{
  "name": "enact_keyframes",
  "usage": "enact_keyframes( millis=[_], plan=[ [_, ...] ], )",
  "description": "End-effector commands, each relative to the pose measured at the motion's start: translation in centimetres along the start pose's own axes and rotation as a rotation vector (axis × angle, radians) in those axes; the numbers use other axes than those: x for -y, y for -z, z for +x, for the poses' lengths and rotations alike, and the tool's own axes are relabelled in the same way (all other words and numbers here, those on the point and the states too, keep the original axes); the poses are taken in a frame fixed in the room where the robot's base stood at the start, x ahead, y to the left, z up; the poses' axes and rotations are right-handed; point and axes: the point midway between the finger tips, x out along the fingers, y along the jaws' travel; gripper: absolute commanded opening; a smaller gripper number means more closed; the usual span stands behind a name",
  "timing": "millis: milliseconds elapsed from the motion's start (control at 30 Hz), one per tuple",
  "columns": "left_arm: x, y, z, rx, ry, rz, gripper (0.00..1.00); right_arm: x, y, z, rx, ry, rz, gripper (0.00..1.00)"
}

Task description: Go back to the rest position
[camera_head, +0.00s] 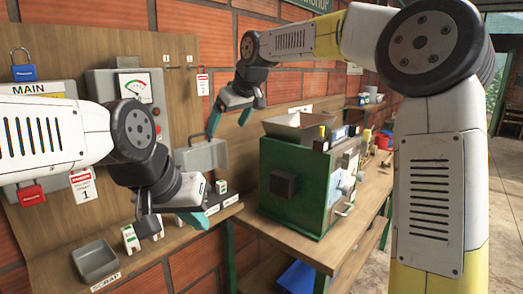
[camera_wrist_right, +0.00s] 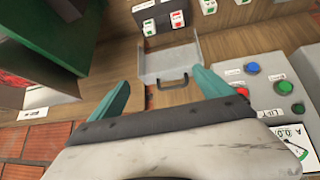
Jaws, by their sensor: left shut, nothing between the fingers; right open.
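My right gripper (camera_head: 229,120) hangs in front of the wooden wall panel (camera_head: 185,95), its teal fingers spread apart and nothing between them. In the right wrist view the open fingers (camera_wrist_right: 172,82) stand on either side of a grey box cover with a black handle (camera_wrist_right: 168,66). I cannot tell whether they touch it. My left gripper (camera_head: 195,218) is lower, over the panel's bottom shelf, with teal fingertips together and empty. The grey box (camera_head: 203,155) also shows in the head view, just below my right gripper.
A green machine (camera_head: 292,185) with a metal hopper stands on the wooden bench (camera_head: 335,250) at right. A grey scrap tray (camera_head: 97,262), small shelf items (camera_head: 130,238), a meter box (camera_head: 130,88) and a blue padlock (camera_head: 23,70) are at left. A control panel (camera_wrist_right: 265,80) is beside the wrist.

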Motion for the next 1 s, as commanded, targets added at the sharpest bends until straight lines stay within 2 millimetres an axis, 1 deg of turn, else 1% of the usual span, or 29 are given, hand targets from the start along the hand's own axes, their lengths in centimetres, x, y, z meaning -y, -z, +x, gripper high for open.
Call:
enact_keyframes(
  millis=[33,167,200,267,300,367,400,467,500,600,700,800,900,1000],
  plan=[
    [0.0,0.0,0.0,0.0,0.0,0.0,0.0,-0.5,-2.4,-2.1,0.02,-0.041,0.021,0.91],
    [0.0,0.0,0.0,0.0,0.0,0.0,0.0,-1.5,-8.8,-6.2,0.066,-0.118,0.107,0.91],
    [0.0,0.0,0.0,0.0,0.0,0.0,0.0,-1.8,-10.9,-7.4,0.076,-0.14,0.14,0.91],
    [0.0,0.0,0.0,0.0,0.0,0.0,0.0,-2.0,-14.3,-9.1,0.089,-0.168,0.194,0.91],
    [0.0,0.0,0.0,0.0,0.0,0.0,0.0,-2.1,-16.5,-10.2,0.096,-0.186,0.233,0.91],
    [0.0,0.0,0.0,0.0,0.0,0.0,0.0,-2.0,-20.0,-11.7,0.103,-0.206,0.297,0.91],
    [0.0,0.0,0.0,0.0,0.0,0.0,0.0,-1.9,-22.4,-12.6,0.105,-0.218,0.34,0.91],
    [0.0,0.0,0.0,0.0,0.0,0.0,0.0,-1.4,-25.8,-13.8,0.104,-0.231,0.41,0.91],
    [0.0,0.0,0.0,0.0,0.0,0.0,0.0,-1.0,-28.1,-14.4,0.102,-0.236,0.455,0.91],
    [0.0,0.0,0.0,0.0,0.0,0.0,0.0,0.2,-32.9,-15.3,0.092,-0.239,0.559,0.91],
    [0.0,0.0,0.0,0.0,0.0,0.0,0.0,1.5,-36.4,-15.6,0.081,-0.232,0.636,0.91],
    [0.0,0.0,0.0,0.0,0.0,0.0,0.0,2.4,-38.5,-15.6,0.073,-0.224,0.686,0.91],
    [0.0,0.0,0.0,0.0,0.0,0.0,0.0,2.9,-39.3,-15.5,0.07,-0.22,0.707,0.91],
    [0.0,0.0,0.0,0.0,0.0,0.0,0.0,2.9,-39.5,-15.4,0.07,-0.219,0.711,0.91]
  ],
)
